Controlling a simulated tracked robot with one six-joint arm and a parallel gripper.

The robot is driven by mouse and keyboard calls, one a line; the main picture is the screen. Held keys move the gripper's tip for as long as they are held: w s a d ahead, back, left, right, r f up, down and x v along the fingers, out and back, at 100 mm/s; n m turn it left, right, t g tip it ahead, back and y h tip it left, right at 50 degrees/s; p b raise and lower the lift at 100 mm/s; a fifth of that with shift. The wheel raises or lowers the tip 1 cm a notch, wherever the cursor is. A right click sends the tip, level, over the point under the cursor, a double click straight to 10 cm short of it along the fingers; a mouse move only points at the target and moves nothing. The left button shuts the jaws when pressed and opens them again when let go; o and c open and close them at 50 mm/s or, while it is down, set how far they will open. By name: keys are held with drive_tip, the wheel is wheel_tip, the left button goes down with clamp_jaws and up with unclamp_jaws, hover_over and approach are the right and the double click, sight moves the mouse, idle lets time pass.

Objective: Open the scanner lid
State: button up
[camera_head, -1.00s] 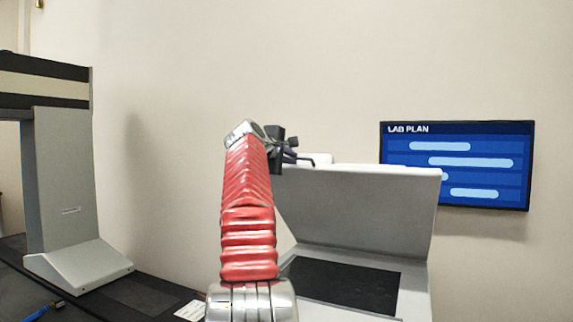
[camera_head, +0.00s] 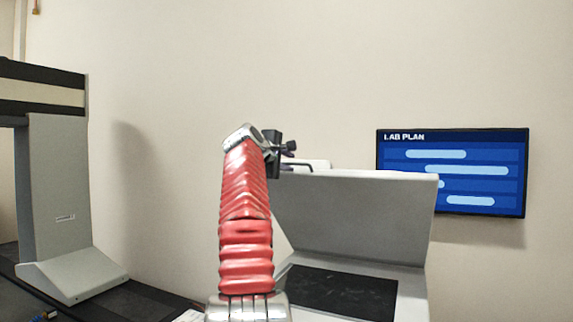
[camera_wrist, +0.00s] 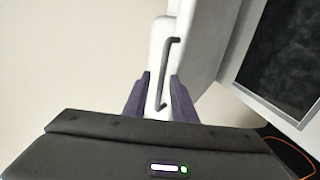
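The scanner lid (camera_head: 355,215) is a grey panel standing raised, near upright, above the scanner's dark glass (camera_head: 340,292) in the head view. In the wrist view the lid (camera_wrist: 205,45) shows at upper centre, with its dark bar handle (camera_wrist: 168,65) along its edge. My gripper (camera_wrist: 160,76) has two purple fingers standing apart. The lower part of the handle lies between them, with visible gaps on both sides. In the head view my gripper (camera_head: 289,153) is at the lid's upper left, partly hidden by my red arm.
A wall screen (camera_head: 453,172) reading "LAB PLAN" hangs behind the lid at right. A large grey gantry column (camera_head: 58,190) stands at left on a dark table. The wall space between column and arm is clear. An orange cable (camera_wrist: 285,143) shows at lower right in the wrist view.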

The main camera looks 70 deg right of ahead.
drive_tip(key=shift+o, duration=0.2)
drive_tip(key=shift+f, duration=0.1)
drive_tip(key=v, duration=1.3)
drive_tip(key=shift+a, duration=0.4)
idle(0.7)
